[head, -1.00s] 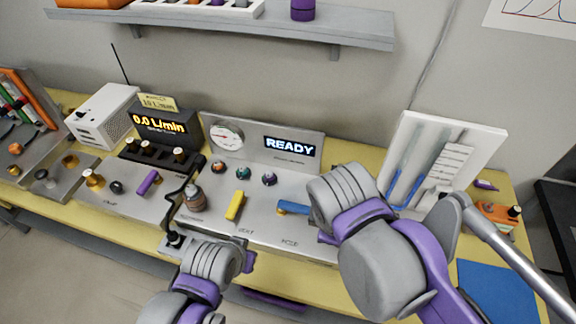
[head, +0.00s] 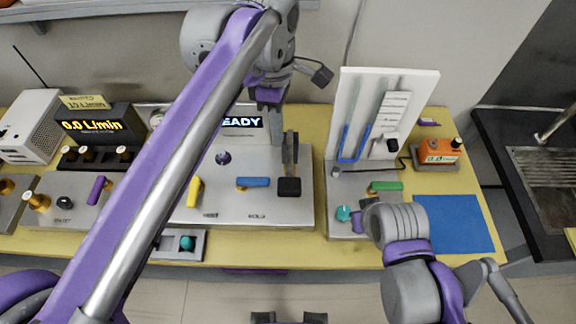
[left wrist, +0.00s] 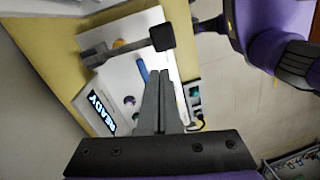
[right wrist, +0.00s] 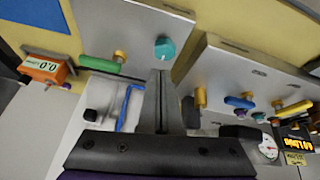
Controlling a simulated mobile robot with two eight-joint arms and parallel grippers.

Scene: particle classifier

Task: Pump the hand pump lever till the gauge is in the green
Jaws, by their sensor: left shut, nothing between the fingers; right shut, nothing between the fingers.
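The pump lever (head: 289,152) stands at the right end of the grey console, with a black grip (head: 289,187) at its near end. The lever's black grip also shows in the left wrist view (left wrist: 161,38). My left gripper (head: 277,140) is shut and empty, above the console just left of the lever and apart from its grip. The gauge is a white dial, clear of the arm in the right wrist view (right wrist: 268,147); its needle is too small to read. My right gripper (right wrist: 155,75) is shut and empty, near a teal knob (right wrist: 165,48).
The console (head: 215,211) carries a blue handle (head: 253,182), a yellow handle (head: 194,191) and a READY display (head: 243,122). A white tube panel (head: 417,84), a green handle (head: 385,187) and an orange meter (head: 438,151) stand to the right. A blue mat (head: 460,226) lies clear.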

